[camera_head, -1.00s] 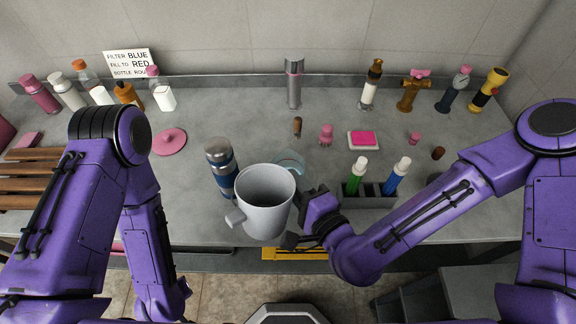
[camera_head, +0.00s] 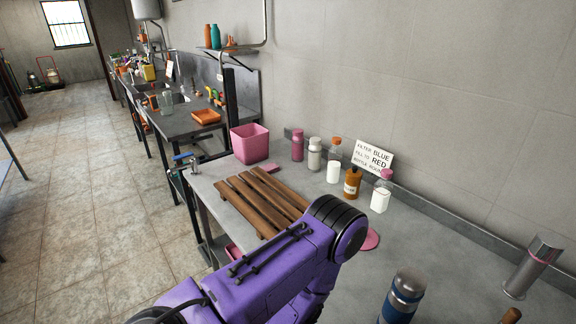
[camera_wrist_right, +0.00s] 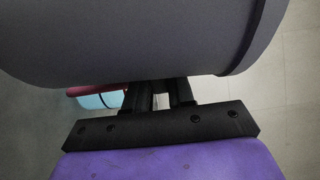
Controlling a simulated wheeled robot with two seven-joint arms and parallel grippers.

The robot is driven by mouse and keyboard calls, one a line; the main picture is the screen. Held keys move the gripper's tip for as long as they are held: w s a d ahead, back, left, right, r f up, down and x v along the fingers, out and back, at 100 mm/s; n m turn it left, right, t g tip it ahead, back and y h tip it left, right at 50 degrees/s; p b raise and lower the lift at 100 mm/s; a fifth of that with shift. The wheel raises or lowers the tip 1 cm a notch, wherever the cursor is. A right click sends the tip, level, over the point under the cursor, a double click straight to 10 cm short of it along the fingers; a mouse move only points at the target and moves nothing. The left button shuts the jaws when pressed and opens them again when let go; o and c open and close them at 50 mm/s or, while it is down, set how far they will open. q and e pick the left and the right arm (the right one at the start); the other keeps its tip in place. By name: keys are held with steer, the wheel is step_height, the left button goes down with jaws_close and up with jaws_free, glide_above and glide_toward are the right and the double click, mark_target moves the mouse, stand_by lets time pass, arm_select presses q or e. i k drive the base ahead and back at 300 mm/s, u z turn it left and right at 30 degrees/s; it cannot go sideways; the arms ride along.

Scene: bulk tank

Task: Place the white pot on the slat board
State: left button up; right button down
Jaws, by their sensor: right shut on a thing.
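The slat board (camera_head: 257,203), several brown wooden slats, lies at the left end of the grey counter in the head view. Its top is bare where I can see it; my left arm covers its near right corner. The white pot (camera_wrist_right: 145,38) fills the top of the right wrist view, looking dark grey in shade. My right gripper (camera_wrist_right: 160,96) is shut on it, though the contact is mostly hidden behind the pot. The pot and right gripper are outside the head view. My left arm shows in the head view, but its gripper does not.
A pink bin (camera_head: 250,145) stands behind the board. Several bottles, including an orange one (camera_head: 352,183), line the wall. A pink lid (camera_head: 371,239) lies right of my left arm. A blue flask (camera_head: 401,297) stands at the front right. Open counter lies between lid and flask.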

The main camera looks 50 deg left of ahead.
mark_target(250, 185)
steer(key=u, duration=0.5)
steer(key=k, duration=0.6)
steer(key=u, duration=1.15)
steer(key=i, duration=1.3)
steer(key=u, duration=0.55)
